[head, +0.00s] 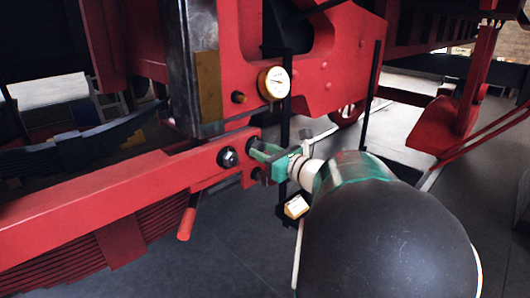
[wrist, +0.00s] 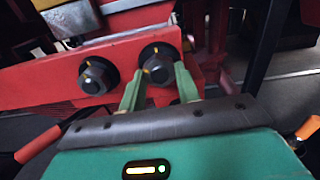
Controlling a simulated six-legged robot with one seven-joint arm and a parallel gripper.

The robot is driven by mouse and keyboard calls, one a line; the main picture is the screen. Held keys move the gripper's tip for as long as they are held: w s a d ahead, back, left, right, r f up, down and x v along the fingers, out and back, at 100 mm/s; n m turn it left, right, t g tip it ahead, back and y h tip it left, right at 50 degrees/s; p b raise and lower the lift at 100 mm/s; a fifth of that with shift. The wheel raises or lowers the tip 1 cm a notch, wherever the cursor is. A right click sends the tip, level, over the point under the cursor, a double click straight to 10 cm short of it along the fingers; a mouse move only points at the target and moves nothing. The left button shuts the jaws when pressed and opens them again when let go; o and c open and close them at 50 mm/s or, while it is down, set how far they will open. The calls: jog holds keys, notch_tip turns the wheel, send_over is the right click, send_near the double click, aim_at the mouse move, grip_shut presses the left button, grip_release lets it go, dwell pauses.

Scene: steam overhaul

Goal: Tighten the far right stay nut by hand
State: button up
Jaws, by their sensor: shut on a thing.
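Two dark stay nuts sit side by side on a red beam (head: 110,195). The left nut (wrist: 97,76) stands clear of my fingers; it also shows in the head view (head: 228,157). The right nut (wrist: 160,64) has a yellow mark on its face and lies between my two green fingers. My gripper (wrist: 159,82) is shut on this right nut, one finger on each side. In the head view my gripper (head: 259,149) reaches the beam's right end from the right, and its fingers mostly hide the right nut there.
A round brass-rimmed gauge (head: 274,83) is on the red frame above my gripper. A red handle (head: 187,222) hangs below the beam. A dark upright rod (head: 286,100) stands close by my gripper. Grey floor is open below.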

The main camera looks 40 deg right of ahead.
jog(key=m, duration=1.2)
jog(key=shift+a+m, duration=0.1)
jog(key=shift+m, duration=0.2)
dwell(0.3)
jog(key=o, duration=1)
jog(key=shift+s, duration=0.15)
jog(key=shift+c, duration=0.2)
jog(key=s, duration=1.3)
jog(key=shift+s+d, duration=0.2)
jog(key=shift+s, duration=0.1)
